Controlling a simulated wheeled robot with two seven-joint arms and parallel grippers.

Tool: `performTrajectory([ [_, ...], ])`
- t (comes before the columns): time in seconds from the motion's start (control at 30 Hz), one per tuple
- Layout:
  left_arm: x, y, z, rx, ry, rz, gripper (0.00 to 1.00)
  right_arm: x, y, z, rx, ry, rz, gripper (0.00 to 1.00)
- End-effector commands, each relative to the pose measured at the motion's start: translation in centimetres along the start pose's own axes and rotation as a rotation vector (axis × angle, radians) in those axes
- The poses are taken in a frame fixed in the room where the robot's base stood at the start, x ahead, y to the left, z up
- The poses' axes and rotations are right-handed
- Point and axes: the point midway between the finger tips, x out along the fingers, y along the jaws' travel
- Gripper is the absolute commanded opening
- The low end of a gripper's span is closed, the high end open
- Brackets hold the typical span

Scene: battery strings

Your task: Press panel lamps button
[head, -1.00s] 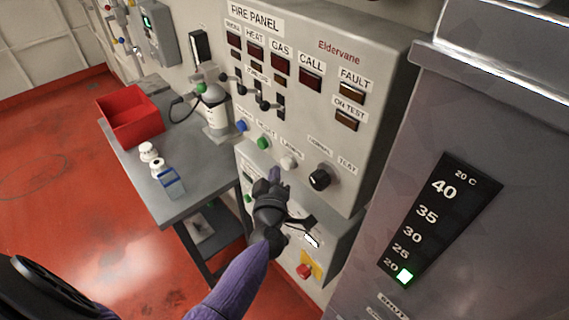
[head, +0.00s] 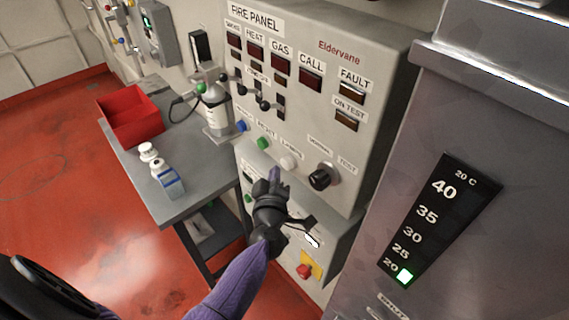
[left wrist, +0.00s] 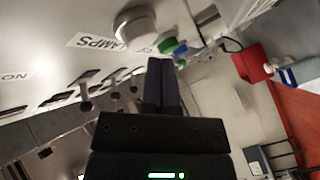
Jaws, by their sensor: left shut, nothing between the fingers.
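The fire panel (head: 376,113) is a grey wall box. Its lamps button is a round white button (head: 288,162) at the lower edge, right of a green and a blue button. In the left wrist view the white button (left wrist: 134,24) is large, beside an upside-down LAMPS label (left wrist: 98,41). My left gripper (head: 275,174) is shut and empty, with its fingertips just below and left of the white button in the head view. In the left wrist view its fingertips (left wrist: 161,64) are near the button; I cannot tell if they touch it. My right gripper is out of view.
The green button (head: 263,143), blue button (head: 242,126) and a black rotary knob (head: 320,177) flank the white one. A lower box has a red button (head: 304,271). A grey table (head: 203,184) with a red bin (head: 131,122) stands left; a metal cabinet (head: 468,120) stands right.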

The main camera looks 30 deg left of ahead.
Motion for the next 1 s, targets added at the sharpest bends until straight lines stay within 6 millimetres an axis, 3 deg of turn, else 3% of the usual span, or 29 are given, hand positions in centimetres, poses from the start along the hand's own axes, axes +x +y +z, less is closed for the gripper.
performTrajectory([
  [1.0, 0.58, 0.44, 0.43, 0.000, 0.000, 0.000, 0.00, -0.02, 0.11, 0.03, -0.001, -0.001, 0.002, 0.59],
])
